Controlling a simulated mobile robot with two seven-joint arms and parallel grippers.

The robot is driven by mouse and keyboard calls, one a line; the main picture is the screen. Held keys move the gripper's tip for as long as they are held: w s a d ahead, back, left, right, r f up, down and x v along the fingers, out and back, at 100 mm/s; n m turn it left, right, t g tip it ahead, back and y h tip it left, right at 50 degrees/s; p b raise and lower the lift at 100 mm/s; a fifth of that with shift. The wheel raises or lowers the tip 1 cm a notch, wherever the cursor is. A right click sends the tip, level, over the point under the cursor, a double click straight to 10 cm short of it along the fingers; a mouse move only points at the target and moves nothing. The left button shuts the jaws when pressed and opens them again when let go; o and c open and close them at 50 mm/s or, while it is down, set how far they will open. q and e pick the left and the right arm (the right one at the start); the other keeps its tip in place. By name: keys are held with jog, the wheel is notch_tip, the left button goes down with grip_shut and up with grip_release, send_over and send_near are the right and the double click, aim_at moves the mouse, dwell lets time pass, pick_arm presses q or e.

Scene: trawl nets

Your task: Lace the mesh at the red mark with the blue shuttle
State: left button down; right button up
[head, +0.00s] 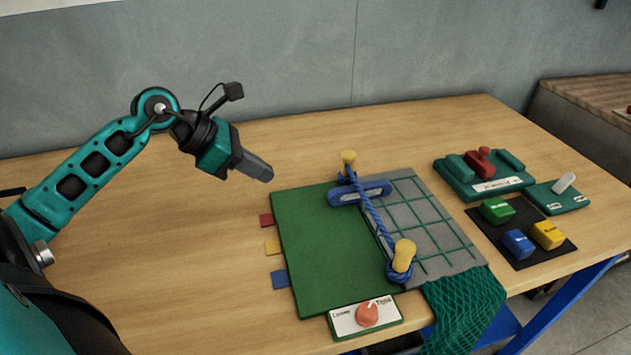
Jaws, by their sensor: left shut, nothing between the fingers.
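The blue shuttle (360,193) lies near the far end of the work board, beside the far yellow peg (348,160). Blue twine (376,222) runs from there to the near yellow peg (403,256) and is wound around it. A green mesh (425,222) stretches over a grey panel right of the twine, and loose green net (463,310) hangs over the table's front edge. Red, yellow and blue tabs stick out at the board's left edge; the red tab (266,220) is the farthest. My left gripper (268,174) is shut and empty, above the table left of the shuttle. My right gripper is out of view.
A dial plate (347,320) with a red knob sits at the front. At right are a green device with a red handle (480,162), a lever switch plate (563,184), and a black mat (487,229) with green, blue and yellow blocks. The table's left part is clear.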

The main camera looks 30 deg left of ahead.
aim_at(345, 188)
pick_arm(q)
jog(key=x, duration=0.9)
jog(key=shift+w+d+f, duration=0.1)
jog(key=shift+w+d, duration=0.05)
jog(key=shift+d, duration=0.05)
jog(key=shift+w+d+p, duration=0.45)
jog(key=shift+w+d, duration=0.5)
jog(key=shift+w, duration=0.2)
jog(key=shift+w+d, duration=0.25)
jog(key=shift+w, duration=0.05)
jog(key=shift+w+d+b, duration=0.55)
jog(key=shift+w+d, duration=0.9)
jog(key=shift+w, duration=0.25)
